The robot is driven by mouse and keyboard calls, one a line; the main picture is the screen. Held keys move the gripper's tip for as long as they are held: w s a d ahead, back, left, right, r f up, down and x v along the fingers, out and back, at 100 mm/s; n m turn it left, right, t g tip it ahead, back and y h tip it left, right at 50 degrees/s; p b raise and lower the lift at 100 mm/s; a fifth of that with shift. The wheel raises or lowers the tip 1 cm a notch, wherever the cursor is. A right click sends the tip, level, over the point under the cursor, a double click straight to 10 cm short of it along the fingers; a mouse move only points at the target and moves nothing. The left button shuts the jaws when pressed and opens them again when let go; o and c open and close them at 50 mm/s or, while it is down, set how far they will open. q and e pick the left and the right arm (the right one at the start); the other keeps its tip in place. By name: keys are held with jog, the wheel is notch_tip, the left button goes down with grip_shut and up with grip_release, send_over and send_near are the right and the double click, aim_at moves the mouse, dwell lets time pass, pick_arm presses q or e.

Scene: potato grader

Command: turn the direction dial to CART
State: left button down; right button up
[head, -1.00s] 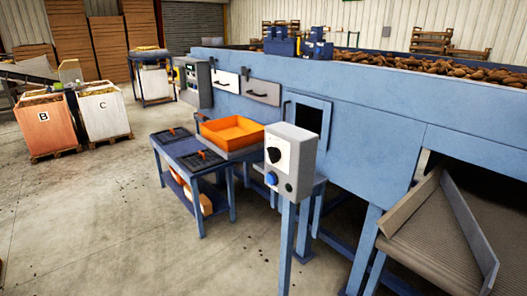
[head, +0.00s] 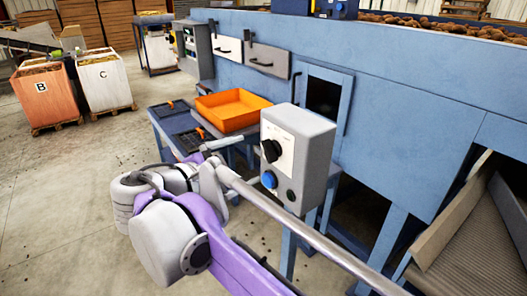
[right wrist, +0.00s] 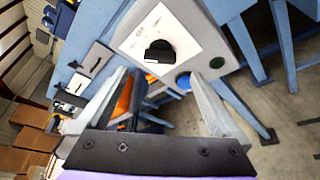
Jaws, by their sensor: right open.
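The direction dial is a black knob (head: 271,150) on a white plate on the front of a grey control box (head: 312,150). In the right wrist view the knob (right wrist: 158,51) sits ahead of my fingers, with a pale mark on its lower edge; the plate's lettering is too small to read. My right gripper (head: 236,152) is just left of the box in the head view. In the right wrist view its two fingers (right wrist: 158,74) are spread, with nothing held between them. It looks apart from the knob. My left gripper is not in view.
Below the dial are a blue button (head: 269,179) and a dark round button (head: 291,197). An orange tray (head: 232,121) lies behind on a stand. The blue grader (head: 410,120) fills the right side. Crates B (head: 44,100) and C (head: 104,85) stand far left.

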aim_at(266, 153)
jog(key=x, duration=0.8)
jog(key=shift+w, duration=0.2)
jog(key=shift+c, duration=0.2)
jog(key=c, duration=1.3)
